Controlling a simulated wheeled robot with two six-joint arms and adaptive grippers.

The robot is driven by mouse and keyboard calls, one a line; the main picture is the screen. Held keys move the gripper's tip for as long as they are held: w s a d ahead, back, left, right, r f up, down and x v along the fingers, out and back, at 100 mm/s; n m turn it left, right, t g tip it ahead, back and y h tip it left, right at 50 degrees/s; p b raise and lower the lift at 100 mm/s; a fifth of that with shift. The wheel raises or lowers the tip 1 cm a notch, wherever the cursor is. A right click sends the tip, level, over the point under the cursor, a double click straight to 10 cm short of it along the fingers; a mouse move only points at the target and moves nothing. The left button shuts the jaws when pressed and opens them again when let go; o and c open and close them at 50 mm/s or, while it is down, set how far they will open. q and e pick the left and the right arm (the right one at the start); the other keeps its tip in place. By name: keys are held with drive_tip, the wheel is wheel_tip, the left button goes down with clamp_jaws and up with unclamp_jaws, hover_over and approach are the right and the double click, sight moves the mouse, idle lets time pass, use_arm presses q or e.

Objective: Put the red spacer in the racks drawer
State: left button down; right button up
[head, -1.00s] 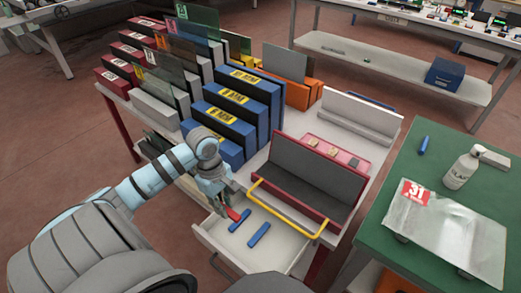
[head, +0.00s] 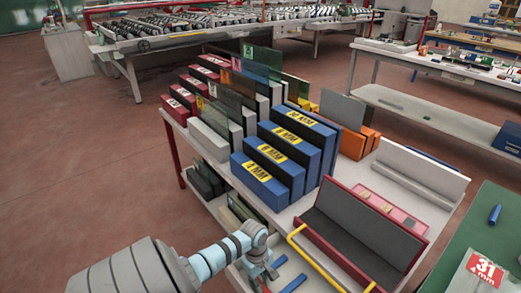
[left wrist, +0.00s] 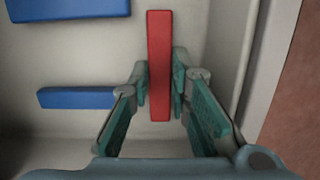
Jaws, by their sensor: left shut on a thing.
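The red spacer (left wrist: 159,35) is a long flat bar, upright in the left wrist view. My left gripper (left wrist: 160,85) is shut on it, one finger on each side. The open pale drawer (left wrist: 62,62) lies below the spacer, and a drawer wall shows at right. In the head view my left gripper (head: 262,275) is low at the bottom edge, over the drawer area, and the spacer is hardly visible there. I cannot tell whether the spacer touches the drawer floor. My right gripper is not in view.
Two blue spacers lie in the drawer, one (left wrist: 76,98) left of the gripper and one (left wrist: 65,9) farther up. A green table (head: 465,235) is at right.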

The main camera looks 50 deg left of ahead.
use_arm(q)
drive_tip(key=shift+f, duration=0.1)
drive_tip(key=c, duration=1.9)
unclamp_jaws()
drive_tip(key=shift+c, duration=0.2)
drive_tip(key=o, duration=0.5)
drive_tip(key=shift+c, duration=0.2)
drive_tip(key=shift+r, duration=0.35)
wheel_tip(320, 180, up, 12)
drive_tip(key=a+p, duration=0.1)
drive_tip(key=p, duration=0.1)
drive_tip(key=shift+a+f, duration=0.25)
drive_tip(key=shift+a, duration=0.15)
